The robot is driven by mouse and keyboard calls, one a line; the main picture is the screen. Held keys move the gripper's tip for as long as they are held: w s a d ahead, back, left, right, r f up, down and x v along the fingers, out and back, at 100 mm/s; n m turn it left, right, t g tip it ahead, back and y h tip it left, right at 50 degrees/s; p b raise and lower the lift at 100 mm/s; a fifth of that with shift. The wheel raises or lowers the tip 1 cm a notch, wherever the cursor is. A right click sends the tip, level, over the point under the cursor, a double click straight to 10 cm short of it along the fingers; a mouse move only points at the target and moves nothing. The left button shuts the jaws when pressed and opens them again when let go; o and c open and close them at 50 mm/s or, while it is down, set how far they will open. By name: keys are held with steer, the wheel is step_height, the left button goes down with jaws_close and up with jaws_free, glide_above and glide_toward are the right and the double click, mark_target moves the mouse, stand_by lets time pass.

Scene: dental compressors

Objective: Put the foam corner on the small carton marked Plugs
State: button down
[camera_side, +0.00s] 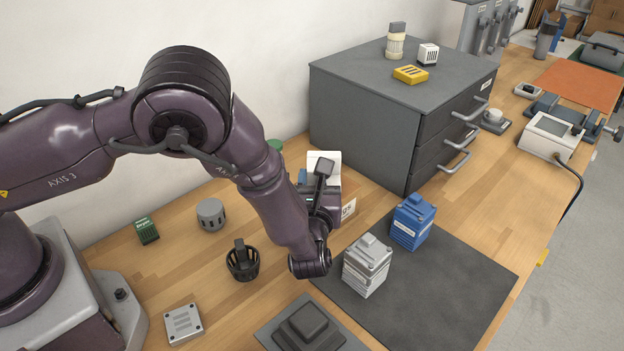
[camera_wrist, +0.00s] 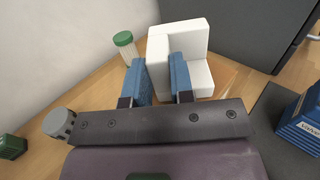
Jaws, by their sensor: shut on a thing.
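The white foam corner (camera_wrist: 193,45) is an L-shaped block in the wrist view. My gripper (camera_wrist: 160,75) has its blue fingers on either side of one wall of it and is shut on that wall. In the side view the foam corner (camera_side: 326,157) shows only in part behind my gripper. A white printed label (camera_side: 348,209) shows just right of my gripper, below the foam; it seems to be on a small carton mostly hidden by my arm. I cannot read the label or tell whether the foam touches the carton.
A dark drawer cabinet (camera_side: 350,122) stands close behind on the right. A silver block (camera_side: 366,267) and a blue block (camera_side: 411,222) stand on the dark mat (camera_side: 455,290). A green-capped jar (camera_wrist: 125,46) is left of the foam. A black basket (camera_side: 242,263) and grey cylinder (camera_side: 211,214) stand left.

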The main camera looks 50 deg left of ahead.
steer(key=shift+f, duration=0.1)
steer(key=c, duration=1)
jaws_free()
